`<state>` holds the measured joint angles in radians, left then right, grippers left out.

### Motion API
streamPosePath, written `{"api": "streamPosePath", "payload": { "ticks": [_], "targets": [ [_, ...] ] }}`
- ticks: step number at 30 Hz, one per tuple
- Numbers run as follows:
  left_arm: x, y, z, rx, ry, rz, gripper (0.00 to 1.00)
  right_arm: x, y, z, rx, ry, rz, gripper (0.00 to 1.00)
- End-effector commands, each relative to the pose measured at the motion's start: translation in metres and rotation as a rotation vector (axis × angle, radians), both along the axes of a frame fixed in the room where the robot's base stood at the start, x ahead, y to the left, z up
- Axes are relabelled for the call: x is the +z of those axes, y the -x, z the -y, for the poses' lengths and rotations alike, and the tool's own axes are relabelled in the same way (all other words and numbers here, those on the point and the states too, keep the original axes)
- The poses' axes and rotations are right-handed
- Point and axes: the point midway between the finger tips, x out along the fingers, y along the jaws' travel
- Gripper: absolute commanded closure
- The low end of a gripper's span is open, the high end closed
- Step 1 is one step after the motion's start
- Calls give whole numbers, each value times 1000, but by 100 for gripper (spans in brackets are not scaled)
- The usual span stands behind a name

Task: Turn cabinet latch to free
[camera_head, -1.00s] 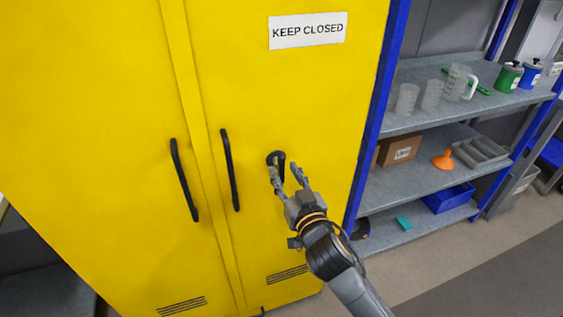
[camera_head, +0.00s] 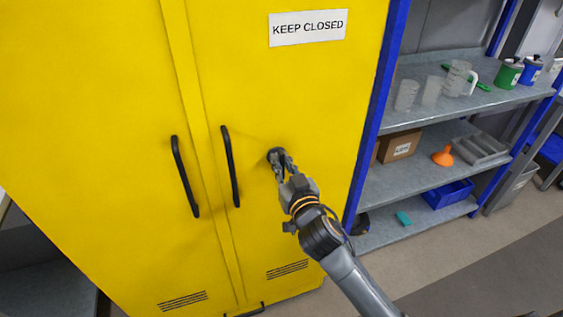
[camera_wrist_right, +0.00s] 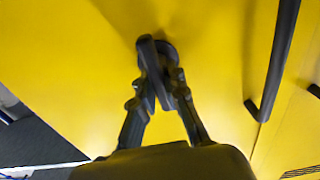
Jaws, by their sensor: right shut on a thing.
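The yellow cabinet (camera_head: 100,120) stands with both doors shut and fills the left and middle of the head view. Its black latch (camera_head: 275,155) is on the right door, to the right of the two door handles. My right gripper (camera_head: 283,168) is at the latch with its fingers shut on it, partly hiding it. In the right wrist view the dark latch (camera_wrist_right: 149,62) stands out from a round base on the yellow door, between the fingertips of my right gripper (camera_wrist_right: 162,85). The latch looks slightly tilted there. My left gripper is not in view.
Two black bar handles, the left one (camera_head: 185,177) and the right one (camera_head: 230,166), stand beside the latch. A "KEEP CLOSED" sign (camera_head: 308,28) is above. A grey shelf rack (camera_head: 400,187) with beakers, a box and an orange funnel (camera_head: 442,156) stands at right.

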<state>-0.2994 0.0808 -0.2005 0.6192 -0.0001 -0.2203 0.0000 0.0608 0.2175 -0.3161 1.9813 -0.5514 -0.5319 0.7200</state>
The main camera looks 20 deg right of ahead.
Motion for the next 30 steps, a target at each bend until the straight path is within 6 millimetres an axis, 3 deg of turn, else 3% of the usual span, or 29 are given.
{"api": "streamPosePath", "payload": {
  "ticks": [11, 30],
  "targets": [
    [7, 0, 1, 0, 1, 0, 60, 1, 0, -1, 0, 124, 4, 100],
    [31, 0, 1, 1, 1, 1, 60, 0, 0, -6, 0, 708, 24, 100]
  ]
}}
